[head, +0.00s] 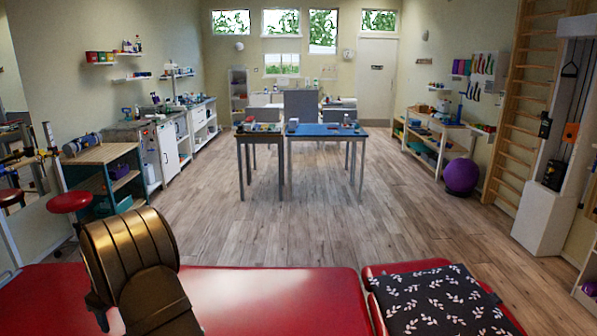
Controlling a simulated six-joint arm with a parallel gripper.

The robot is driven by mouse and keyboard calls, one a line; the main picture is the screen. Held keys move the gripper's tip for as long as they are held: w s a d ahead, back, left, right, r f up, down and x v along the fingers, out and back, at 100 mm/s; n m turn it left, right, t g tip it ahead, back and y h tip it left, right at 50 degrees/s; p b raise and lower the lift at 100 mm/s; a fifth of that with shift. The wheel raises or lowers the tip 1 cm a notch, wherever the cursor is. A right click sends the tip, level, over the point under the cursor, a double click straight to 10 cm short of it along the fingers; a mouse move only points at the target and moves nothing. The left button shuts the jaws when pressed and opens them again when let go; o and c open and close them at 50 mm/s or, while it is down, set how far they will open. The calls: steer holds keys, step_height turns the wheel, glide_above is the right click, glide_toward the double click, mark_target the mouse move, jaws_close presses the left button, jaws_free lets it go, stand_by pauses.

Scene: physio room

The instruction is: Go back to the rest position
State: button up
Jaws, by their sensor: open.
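A bronze-coloured rounded part, which looks like a link of my arm, rises at the lower left in front of the red treatment table (255,295). It hides part of that table's left side. No object of the task is named.
A dark leaf-patterned pillow (440,305) lies on the red padding at the lower right. A blue-topped table (325,130) with small items stands mid-room. A purple ball (461,175) and wall bars (515,115) are on the right. A red stool (69,201) stands left. The wooden floor (300,220) between is clear.

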steer(key=s+a+n, duration=0.1)
steer(key=s+a, duration=0.3)
steer(key=s, duration=0.4)
steer(key=s+a+n, duration=0.1)
steer(key=s+a, duration=0.3)
steer(key=s, duration=0.4)
steer(key=shift+s, duration=0.15)
